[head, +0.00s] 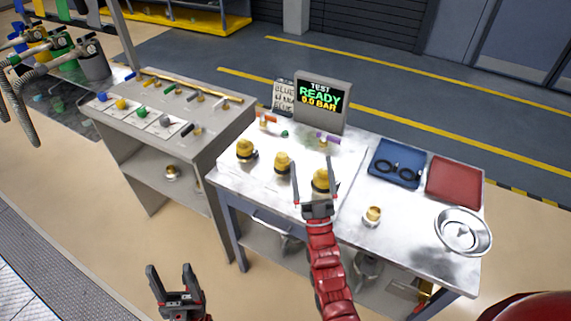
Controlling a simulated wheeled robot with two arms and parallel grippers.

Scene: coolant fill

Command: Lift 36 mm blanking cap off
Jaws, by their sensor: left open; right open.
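Several yellow-topped caps sit on fittings on the metal table (340,225): a left one (246,148), a middle one (283,161) and a right one (320,179). No size marking is readable, so I cannot tell which is the 36 mm blanking cap. My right gripper (311,164) is open, its fingers pointing away from me on either side of the right cap in the picture; I cannot tell whether they touch it. My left gripper (169,268) is open and empty, low in front of the tables.
A gold-and-white fitting (373,214) stands right of my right gripper. Beyond are a blue tray (383,178) with black rings, a red pad (454,182) and a metal bowl (462,213). A display (320,99) reads READY 0.0 BAR. A side bench (210,140) carries small parts.

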